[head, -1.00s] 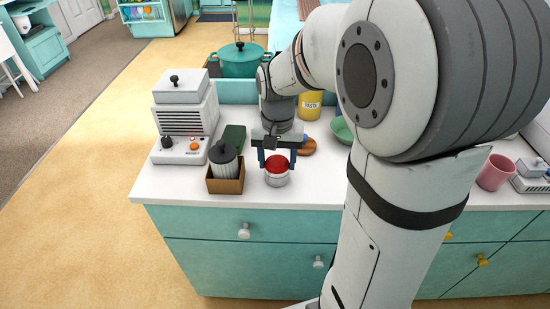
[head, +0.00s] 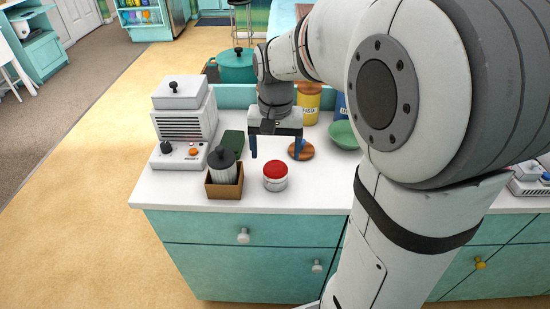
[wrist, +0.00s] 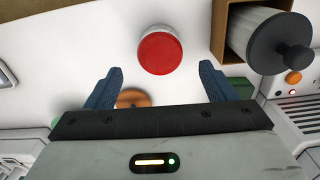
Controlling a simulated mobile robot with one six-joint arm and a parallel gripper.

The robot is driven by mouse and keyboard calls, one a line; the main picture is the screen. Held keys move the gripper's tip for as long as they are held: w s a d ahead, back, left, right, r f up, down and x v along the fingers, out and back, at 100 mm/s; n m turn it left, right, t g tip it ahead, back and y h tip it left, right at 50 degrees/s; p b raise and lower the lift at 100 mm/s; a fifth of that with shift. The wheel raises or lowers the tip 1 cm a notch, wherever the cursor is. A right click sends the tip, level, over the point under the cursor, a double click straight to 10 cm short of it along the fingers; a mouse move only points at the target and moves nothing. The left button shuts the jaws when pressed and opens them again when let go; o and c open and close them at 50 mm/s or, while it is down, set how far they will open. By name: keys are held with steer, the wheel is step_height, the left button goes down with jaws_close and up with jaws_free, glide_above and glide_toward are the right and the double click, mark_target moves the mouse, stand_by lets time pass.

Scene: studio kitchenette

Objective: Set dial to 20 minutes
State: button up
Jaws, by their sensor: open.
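A round white canister-like thing with a red top (head: 275,170) stands upright on the counter; it may be the dial, but no minute marks are legible. In the wrist view its red top (wrist: 160,53) lies beyond and between the fingertips. My gripper (head: 276,156) is open and empty, above and behind it in the head view, apart from it. Both fingers also show in the wrist view (wrist: 160,70). A grey-white appliance (head: 182,122) at the left has a black knob (head: 166,147) and an orange knob (head: 193,152) on its front.
A brown box (head: 224,190) holding a dark-lidded ribbed jar (head: 222,160) stands just left of the red-topped thing. Behind are a dark green block (head: 233,143), a wooden disc (head: 301,150), a green bowl (head: 344,135) and a yellow pasta canister (head: 309,103). The counter's front strip is clear.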

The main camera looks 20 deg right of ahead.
steer(key=shift+r, duration=1.35)
